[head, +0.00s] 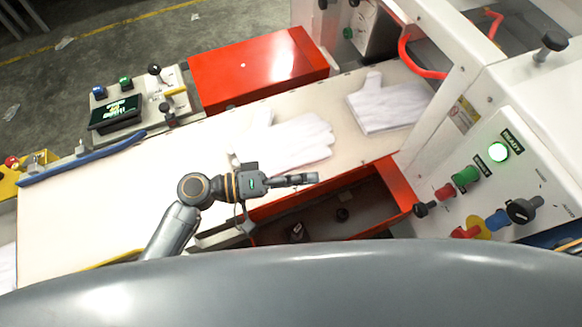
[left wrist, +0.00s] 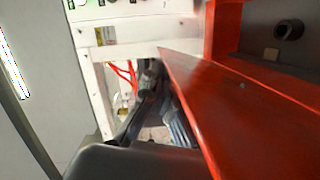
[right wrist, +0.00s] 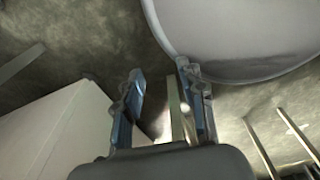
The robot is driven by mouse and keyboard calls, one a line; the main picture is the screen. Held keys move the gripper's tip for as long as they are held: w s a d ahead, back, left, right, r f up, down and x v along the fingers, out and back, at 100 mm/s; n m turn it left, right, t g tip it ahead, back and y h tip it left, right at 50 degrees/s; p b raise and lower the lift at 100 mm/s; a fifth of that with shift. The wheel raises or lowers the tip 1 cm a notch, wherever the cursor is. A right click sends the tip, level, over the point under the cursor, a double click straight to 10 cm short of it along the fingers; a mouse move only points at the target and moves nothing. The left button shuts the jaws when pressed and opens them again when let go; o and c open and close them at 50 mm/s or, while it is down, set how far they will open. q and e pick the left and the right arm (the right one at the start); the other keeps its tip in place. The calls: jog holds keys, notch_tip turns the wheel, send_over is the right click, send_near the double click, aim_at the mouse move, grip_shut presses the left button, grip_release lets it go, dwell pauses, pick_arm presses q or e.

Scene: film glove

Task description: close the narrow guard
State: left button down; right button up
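The red guard nearest me (head: 392,190) stands along the near side of the white work table, with a dark open compartment showing inside its red edges. I cannot tell for certain that it is the narrow one. A red panel fills the right of the left wrist view (left wrist: 240,110). My left gripper (head: 317,178) is over the near table edge, just above the compartment, pointing right. Its fingers look together, with nothing seen between them. My right gripper (right wrist: 158,85) is open and empty; it is out of the head view.
Another red box-like cover (head: 257,72) is at the table's far side. White gloves (head: 295,143) and a folded glove stack (head: 385,105) lie on the table. A control panel (head: 500,190) with a lit green button and a white machine frame stand at the right.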

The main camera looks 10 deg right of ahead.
pick_arm(q)
jog(key=s+d+f+m+t+y+b, duration=0.1)
jog(key=s+f+m+b, duration=0.2)
jog(key=s+f+b, duration=0.1)
jog(key=s+d+f+m+t+b, duration=0.1)
jog(key=s+f+m+b, duration=0.3)
jog(key=f, duration=0.1)
jog(key=s+d+f+m+t+y+b, duration=0.1)
jog(key=s+d+f+m+b, duration=0.1)
jog(key=s+f+m+b, duration=0.2)
jog(key=shift+d+f+y, duration=0.1)
jog(key=shift+f+y, duration=0.05)
jog(key=shift+y, duration=0.15)
jog(key=shift+f+m, duration=0.3)
jog(key=shift+f, duration=0.1)
dwell(0.3)
